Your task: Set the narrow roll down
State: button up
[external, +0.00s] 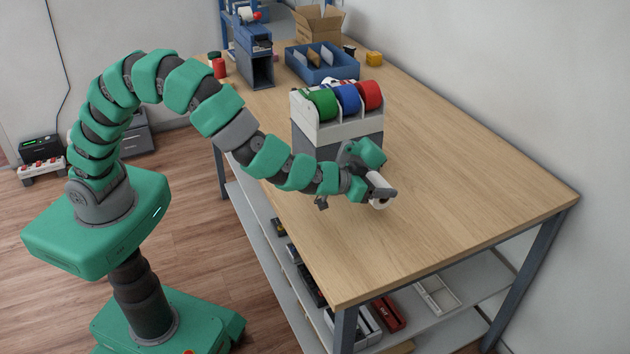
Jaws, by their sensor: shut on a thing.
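The narrow roll (379,186) is white and sits between the jaws of my gripper (380,191). My gripper is shut on it, over the near part of the wooden counter (470,200). The roll is partly hidden by the jaws. Its lower end is close to the counter top; I cannot tell whether it touches.
A dispenser (338,130) with green, blue and red rolls stands just behind my gripper. A blue bin (322,75), a cardboard box (305,25) and a yellow item (374,59) are farther back. The counter's right side and near end are clear.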

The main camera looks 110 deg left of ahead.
jog(key=w, duration=0.2)
jog(key=w+a, duration=0.1)
jog(key=w, duration=0.1)
jog(key=w+a, duration=0.1)
jog(key=w, duration=0.2)
jog(key=shift+f+p, duration=0.3)
jog(key=shift+w+f, duration=0.15)
notch_tip(320, 180, down, 4)
jog(key=shift+r+b, duration=0.25)
jog(key=shift+b, duration=0.35)
jog(key=shift+r, duration=0.1)
jog(key=o, duration=1.2)
jog(key=shift+c, duration=0.2)
